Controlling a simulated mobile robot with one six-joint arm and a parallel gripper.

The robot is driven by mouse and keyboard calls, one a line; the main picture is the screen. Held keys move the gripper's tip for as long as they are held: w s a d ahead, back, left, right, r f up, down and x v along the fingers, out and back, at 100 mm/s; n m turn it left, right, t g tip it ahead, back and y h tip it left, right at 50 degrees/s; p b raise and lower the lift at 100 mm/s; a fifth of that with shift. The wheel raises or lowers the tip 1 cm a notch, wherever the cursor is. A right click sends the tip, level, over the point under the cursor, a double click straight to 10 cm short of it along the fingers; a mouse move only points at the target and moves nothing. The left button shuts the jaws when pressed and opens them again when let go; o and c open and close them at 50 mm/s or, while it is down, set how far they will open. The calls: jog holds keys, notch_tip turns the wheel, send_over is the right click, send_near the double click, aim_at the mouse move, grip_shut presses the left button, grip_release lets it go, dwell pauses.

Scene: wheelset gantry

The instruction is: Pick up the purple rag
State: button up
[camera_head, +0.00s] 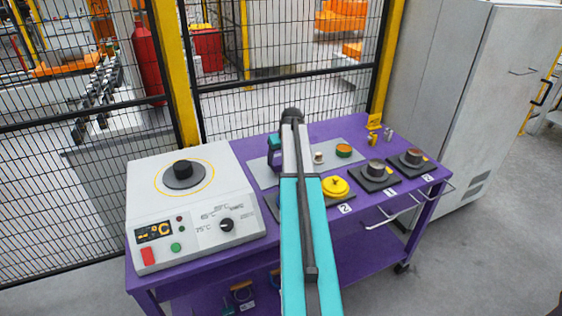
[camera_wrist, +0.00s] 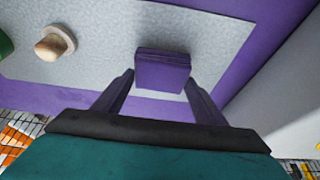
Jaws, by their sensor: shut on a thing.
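The purple rag (camera_wrist: 163,70) shows in the wrist view as a small folded block over the grey mat (camera_wrist: 222,55). My gripper (camera_wrist: 160,82) has its two dark purple fingers on either side of the rag and is shut on it. I cannot tell whether the rag still touches the mat. In the head view my gripper (camera_head: 274,158) is low over the mat, beside my teal arm. I cannot make out the rag there.
On the purple cart (camera_head: 350,127), a wooden-knobbed piece (camera_head: 318,157), a green round tin (camera_head: 343,150) and a yellow round part (camera_head: 335,186) stand right of my arm. A heater unit (camera_head: 190,212) stands left. A mesh fence runs behind; a grey cabinet (camera_head: 430,80) is at right.

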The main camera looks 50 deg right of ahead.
notch_tip(320, 180, up, 9)
jog(key=b, duration=0.1)
dwell(0.5)
dwell(0.3)
